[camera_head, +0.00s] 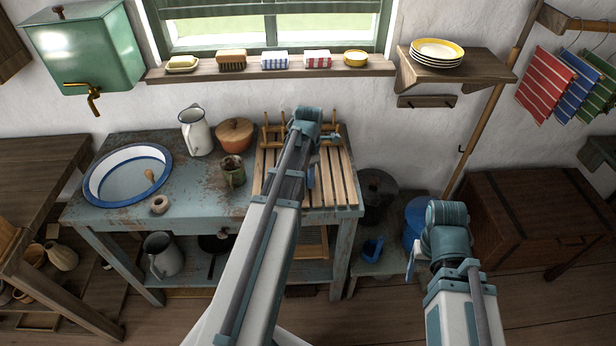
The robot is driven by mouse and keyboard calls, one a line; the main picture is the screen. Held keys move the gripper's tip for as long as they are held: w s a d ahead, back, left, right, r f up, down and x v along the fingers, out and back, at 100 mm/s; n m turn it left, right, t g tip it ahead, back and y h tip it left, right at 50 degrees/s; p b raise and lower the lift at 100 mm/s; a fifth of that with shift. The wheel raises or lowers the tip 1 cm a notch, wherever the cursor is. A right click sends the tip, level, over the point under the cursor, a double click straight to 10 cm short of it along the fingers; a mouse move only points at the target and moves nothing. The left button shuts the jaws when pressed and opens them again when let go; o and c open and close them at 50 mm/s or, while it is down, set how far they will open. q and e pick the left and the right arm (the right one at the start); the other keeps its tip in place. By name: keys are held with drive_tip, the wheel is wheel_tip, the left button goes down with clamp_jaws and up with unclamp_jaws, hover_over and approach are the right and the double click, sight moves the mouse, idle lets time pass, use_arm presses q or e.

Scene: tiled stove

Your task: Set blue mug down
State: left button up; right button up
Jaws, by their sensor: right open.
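A small blue vessel, which looks like the blue mug (372,248), rests on the low surface right of the washstand; it is too small to tell if it is upright or tilted. My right gripper (411,266) is open and empty, to the right of it and apart from it. My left gripper (331,138) is over the back of the slatted wooden rack (345,187); its jaws are too small to read. A sliver of something blue (310,176) shows beside my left arm, mostly hidden by it.
A blue container (416,215) and a dark pot (376,191) stand behind the blue vessel. A wooden chest (535,215) is at right.

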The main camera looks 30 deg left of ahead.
use_arm(q)
drive_tip(key=shift+r, duration=0.1)
wheel_tip(320, 180, up, 12)
drive_tip(key=p, duration=1.2)
drive_tip(key=shift+s+d, duration=0.1)
drive_tip(key=s+d+m, duration=0.5)
drive_tip(key=d+m, duration=0.4)
drive_tip(key=m, duration=0.2)
drive_tip(key=s+d+m, duration=0.5)
drive_tip(key=d+m, duration=0.4)
drive_tip(key=m, duration=0.1)
drive_tip(key=s+d+m+y, duration=0.1)
drive_tip(key=s+d+m, duration=0.4)
drive_tip(key=d+m, duration=0.4)
drive_tip(key=m, duration=0.2)
drive_tip(key=shift+d+m, duration=0.3)
drive_tip(key=shift+d, duration=0.05)
drive_tip(key=shift+r, duration=0.1)
